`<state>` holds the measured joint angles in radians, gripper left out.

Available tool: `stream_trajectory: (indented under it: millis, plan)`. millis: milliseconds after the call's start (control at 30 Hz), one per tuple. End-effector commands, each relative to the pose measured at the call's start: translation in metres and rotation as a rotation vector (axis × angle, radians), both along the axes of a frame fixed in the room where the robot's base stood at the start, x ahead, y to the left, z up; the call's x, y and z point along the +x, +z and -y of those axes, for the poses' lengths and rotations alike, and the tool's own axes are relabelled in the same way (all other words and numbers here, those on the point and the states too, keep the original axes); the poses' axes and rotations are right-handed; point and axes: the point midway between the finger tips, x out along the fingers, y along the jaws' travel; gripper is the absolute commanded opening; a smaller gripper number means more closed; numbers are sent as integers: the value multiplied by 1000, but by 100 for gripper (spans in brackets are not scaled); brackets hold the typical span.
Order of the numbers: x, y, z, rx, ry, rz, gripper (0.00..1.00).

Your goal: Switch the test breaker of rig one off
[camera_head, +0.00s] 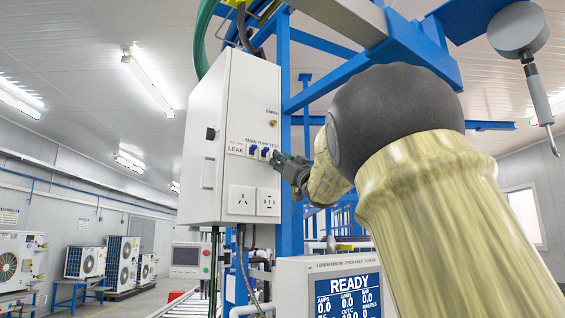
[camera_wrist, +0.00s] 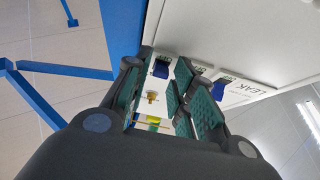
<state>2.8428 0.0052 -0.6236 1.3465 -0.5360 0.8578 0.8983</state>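A white electrical box (camera_head: 222,140) on a blue post carries a row of blue-toggle breakers (camera_head: 253,149) labelled LEAK, MAIN, PUMP and TEST. My gripper (camera_head: 283,163) is at the right end of this row, by the TEST label, and hides the switch there. In the wrist view my gripper (camera_wrist: 158,72) has its green-padded fingers apart, with a blue toggle (camera_wrist: 160,68) showing between the tips. I take it as the test breaker; whether a finger touches it, I cannot tell. Another blue toggle (camera_wrist: 220,88) shows right of the fingers. The right finger hides part of the row.
Two sockets (camera_head: 242,200) sit below the breakers, and a brass stud (camera_head: 272,123) above. A blue post (camera_head: 290,210) stands just right of the box. A display reading READY (camera_head: 347,292) is lower right.

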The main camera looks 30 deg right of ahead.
Motion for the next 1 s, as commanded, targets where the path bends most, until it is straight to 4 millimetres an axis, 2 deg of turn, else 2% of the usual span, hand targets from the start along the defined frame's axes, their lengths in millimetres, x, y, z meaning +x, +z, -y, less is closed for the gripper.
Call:
stream_trajectory:
  millis: [267, 700, 1000]
  plan:
    - [-19, -12, 1, 3, -1, 0, 25]
    - [-77, -53, 3, -1, -3, -3, 25]
    - [-98, -67, 4, 0, -2, -1, 25]
